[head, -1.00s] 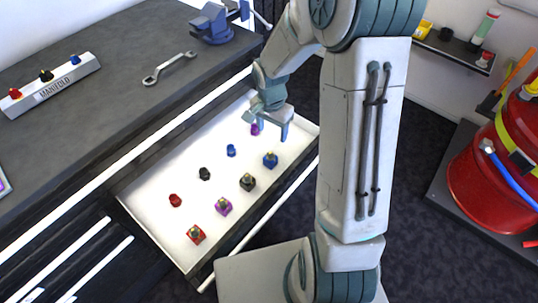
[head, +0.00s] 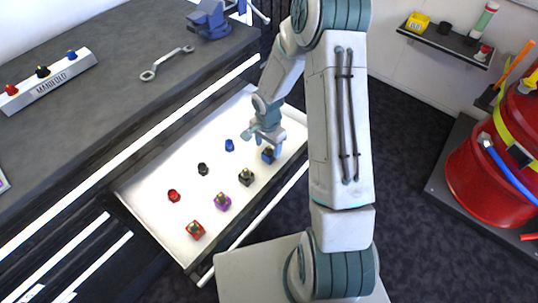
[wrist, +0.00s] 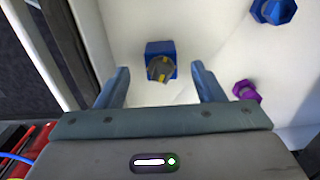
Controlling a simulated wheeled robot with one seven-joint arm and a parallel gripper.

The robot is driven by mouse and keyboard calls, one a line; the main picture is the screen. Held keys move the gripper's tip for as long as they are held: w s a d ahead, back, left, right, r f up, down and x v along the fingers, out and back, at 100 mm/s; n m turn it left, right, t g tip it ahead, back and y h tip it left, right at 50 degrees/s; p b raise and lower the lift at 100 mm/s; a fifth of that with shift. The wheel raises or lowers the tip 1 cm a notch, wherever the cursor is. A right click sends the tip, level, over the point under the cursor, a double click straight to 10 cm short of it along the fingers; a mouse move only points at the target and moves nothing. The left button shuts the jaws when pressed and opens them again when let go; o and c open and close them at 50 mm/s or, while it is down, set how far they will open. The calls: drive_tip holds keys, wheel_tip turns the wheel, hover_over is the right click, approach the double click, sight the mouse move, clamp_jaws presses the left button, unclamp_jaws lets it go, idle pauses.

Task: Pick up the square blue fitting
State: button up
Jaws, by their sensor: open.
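The square blue fitting (head: 268,155) sits in the white open drawer, toward its far right end. In the wrist view the square blue fitting (wrist: 161,62) has a blue square base and a dark top with yellow marks. It lies ahead of my gripper, between the lines of the two fingers. My gripper (head: 265,142) is just above it in the head view. In the wrist view my gripper (wrist: 161,85) is open and empty, with one finger to each side and the fitting apart from both.
The workbench (head: 110,90) borders the drawer.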

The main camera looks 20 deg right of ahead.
sight(269, 155)
drive_tip(key=shift+w+d+f, duration=0.15)
drive_tip(key=shift+f, duration=1.05)
drive_tip(key=shift+w+d+f, duration=0.1)
drive_tip(key=shift+f, duration=1.1)
drive_tip(key=c, duration=1.2)
